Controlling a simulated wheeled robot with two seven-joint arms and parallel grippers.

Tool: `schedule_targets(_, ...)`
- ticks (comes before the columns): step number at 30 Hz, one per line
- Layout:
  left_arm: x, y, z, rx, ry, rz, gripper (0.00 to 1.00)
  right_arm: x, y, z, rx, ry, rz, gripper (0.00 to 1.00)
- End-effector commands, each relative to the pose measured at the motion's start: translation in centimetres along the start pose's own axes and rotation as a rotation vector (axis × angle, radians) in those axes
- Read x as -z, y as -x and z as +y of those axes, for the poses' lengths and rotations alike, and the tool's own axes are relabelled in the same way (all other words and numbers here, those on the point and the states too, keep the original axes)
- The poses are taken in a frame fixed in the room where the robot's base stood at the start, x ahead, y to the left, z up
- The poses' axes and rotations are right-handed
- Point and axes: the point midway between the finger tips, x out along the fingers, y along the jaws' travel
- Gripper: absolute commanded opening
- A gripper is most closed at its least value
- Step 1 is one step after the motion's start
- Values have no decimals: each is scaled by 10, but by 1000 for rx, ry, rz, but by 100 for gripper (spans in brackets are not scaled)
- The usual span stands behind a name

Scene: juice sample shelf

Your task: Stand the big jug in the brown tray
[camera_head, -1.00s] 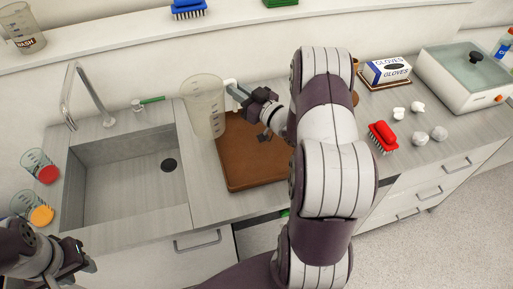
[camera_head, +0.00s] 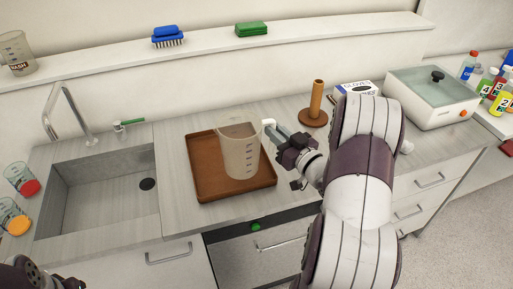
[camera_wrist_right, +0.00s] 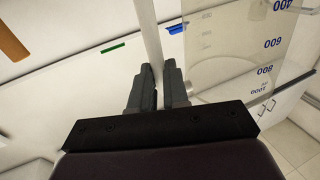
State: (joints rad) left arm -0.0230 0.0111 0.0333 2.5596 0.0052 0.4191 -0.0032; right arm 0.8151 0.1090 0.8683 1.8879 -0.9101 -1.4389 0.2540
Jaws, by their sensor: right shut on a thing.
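The big jug (camera_head: 241,155) is clear, with measuring marks, and looks roughly upright in the head view. Its base appears within the brown tray's outline, right of the middle; I cannot tell whether it touches the tray floor. The brown tray (camera_head: 207,178) lies flat on the counter. My right gripper (camera_head: 272,130) is shut on the jug's pale handle, at the jug's right side. In the right wrist view the handle passes between the fingers (camera_wrist_right: 158,85) and the jug's marked wall (camera_wrist_right: 240,60) shows beside them. Only part of my left arm shows at the bottom left; its jaws are out of view.
A wooden post on a round base (camera_head: 314,118) stands behind my right arm. A lidded bath (camera_head: 432,98) stands farther right. The left part of the tray is empty.

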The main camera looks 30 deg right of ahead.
Motion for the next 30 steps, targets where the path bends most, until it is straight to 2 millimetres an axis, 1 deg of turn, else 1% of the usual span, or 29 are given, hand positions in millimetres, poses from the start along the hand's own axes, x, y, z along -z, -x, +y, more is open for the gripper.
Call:
schedule_targets(1,0,2,0,0,0,0,39,-8,-13,-3,6,-2,-2,0)
schedule_targets(3,0,3,0,0,0,0,39,-18,-28,-4,4,-2,-2,0)
schedule_targets(7,0,4,0,0,0,0,39,-29,-44,-5,1,0,0,0)
schedule_targets(8,0,4,0,0,0,0,39,-31,-45,-5,1,0,0,0)
schedule_targets(12,1,7,0,0,0,0,39,-58,-45,-4,-2,-2,-3,0)
schedule_targets(15,1,8,0,0,0,0,39,-68,-44,-3,-1,0,1,0)
schedule_targets(22,1,7,0,0,0,0,39,-70,-44,-3,-1,1,2,0)
schedule_targets(26,0,2,0,0,0,0,39,-75,-44,-3,-1,1,2,0)
schedule_targets(27,0,2,0,0,0,-1,39,-75,-44,-3,-1,1,1,18)
schedule_targets(29,0,4,0,0,0,0,39,-74,-44,-3,-1,1,1,38)
schedule_targets(30,0,4,0,0,0,0,39,-74,-44,-3,-1,1,1,40)
